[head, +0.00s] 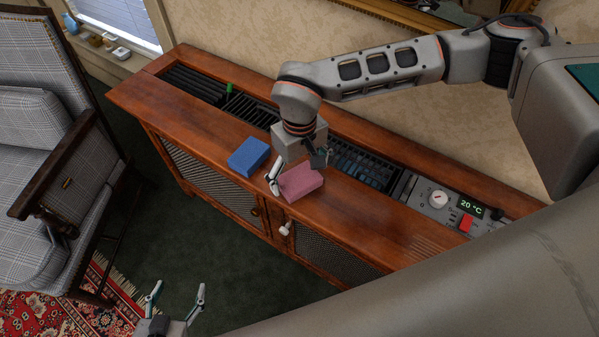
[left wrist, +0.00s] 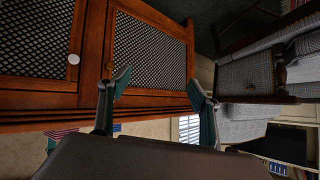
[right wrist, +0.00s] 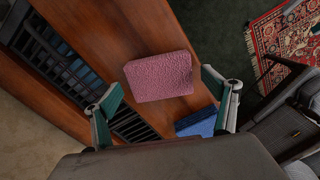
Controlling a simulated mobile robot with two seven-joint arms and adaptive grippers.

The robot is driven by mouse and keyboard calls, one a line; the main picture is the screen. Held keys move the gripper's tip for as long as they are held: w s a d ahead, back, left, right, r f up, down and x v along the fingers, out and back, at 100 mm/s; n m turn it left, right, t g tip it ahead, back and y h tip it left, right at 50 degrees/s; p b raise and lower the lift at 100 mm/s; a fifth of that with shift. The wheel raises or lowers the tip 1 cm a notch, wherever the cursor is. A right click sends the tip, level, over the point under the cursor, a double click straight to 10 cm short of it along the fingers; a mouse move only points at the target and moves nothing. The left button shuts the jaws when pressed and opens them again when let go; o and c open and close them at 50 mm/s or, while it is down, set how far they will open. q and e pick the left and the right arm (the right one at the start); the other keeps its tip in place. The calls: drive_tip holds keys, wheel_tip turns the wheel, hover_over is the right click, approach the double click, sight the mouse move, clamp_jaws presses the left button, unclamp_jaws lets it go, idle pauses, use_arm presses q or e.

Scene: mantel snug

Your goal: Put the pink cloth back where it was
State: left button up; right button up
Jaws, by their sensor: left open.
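The pink cloth (head: 302,183) is a folded block lying on the wooden cabinet top (head: 365,207), near its front edge. My right gripper (head: 297,174) is over it, pointing down. In the right wrist view the pink cloth (right wrist: 158,77) shows between and beyond the parted fingers of the right gripper (right wrist: 163,86), with a gap on either side. How high the fingertips are above the top is hard to tell. My left gripper (head: 178,291) is open and empty in front of the cabinet, low in the head view.
A blue folded cloth (head: 248,155) lies just left of the pink one. Behind them run dark slotted grilles (head: 365,165) with a small green item (head: 229,87). A control panel (head: 452,205) reading 20 °C is at right. A plaid armchair (head: 40,150) stands left.

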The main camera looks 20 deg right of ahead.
sight(299, 178)
wheel_tip(299, 178, up, 12)
drive_tip(key=p, duration=0.1)
idle(0.4)
idle(0.4)
